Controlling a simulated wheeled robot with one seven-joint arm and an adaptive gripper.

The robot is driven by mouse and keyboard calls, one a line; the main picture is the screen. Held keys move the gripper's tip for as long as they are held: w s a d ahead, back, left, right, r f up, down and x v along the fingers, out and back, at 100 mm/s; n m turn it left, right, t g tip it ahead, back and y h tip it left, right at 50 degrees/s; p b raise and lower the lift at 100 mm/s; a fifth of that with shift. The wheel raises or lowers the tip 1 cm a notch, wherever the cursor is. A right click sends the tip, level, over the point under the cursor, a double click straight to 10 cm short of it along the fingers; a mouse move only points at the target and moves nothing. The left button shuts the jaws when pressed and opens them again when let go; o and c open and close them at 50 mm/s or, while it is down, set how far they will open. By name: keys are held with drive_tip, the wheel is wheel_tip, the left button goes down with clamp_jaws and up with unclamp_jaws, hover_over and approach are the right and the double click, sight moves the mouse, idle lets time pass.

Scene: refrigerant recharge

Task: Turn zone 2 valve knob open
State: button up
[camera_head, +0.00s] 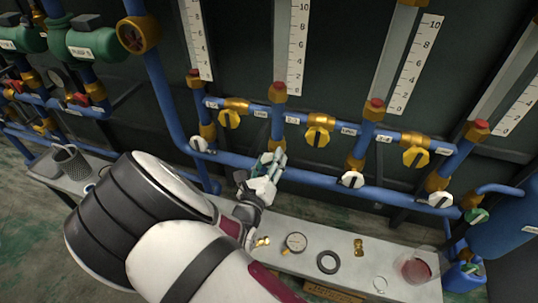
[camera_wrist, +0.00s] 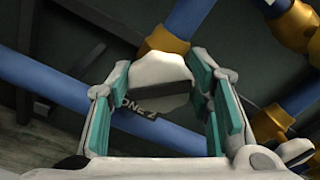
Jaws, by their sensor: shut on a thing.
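The zone 2 valve knob (camera_wrist: 160,68) is a white knob with a dark bar across its face, on a blue pipe beside a brass fitting. The pipe label near it (camera_wrist: 138,108) shows part of "ZONE 2". My gripper (camera_wrist: 163,80) has its teal-padded fingers on either side of the knob and is shut on it. In the head view my gripper (camera_head: 268,172) is at the lower blue pipe, below the second column from the left; it hides the knob there. How far the knob is turned is hard to tell.
Similar white knobs sit to the left (camera_head: 199,144) and right (camera_head: 352,180), with yellow knobs (camera_head: 318,137) on the upper pipe. Below is a bench (camera_head: 220,190) with a gauge (camera_head: 295,242), black ring (camera_head: 328,262), brass fittings (camera_head: 358,246) and clear container (camera_head: 416,268).

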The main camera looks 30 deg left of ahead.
drive_tip(key=n+p, duration=0.2)
drive_tip(key=n, duration=0.2)
drive_tip(key=shift+n+p, duration=0.3)
drive_tip(key=shift+p, duration=0.05)
drive_tip(key=n+p, duration=0.1)
drive_tip(key=n, duration=0.3)
drive_tip(key=shift+a+f+n+p, duration=0.1)
drive_tip(key=shift+f+n+p, duration=0.1)
drive_tip(key=shift+n+p, duration=0.2)
drive_tip(key=o, duration=1.1)
drive_tip(key=shift+o, duration=0.2)
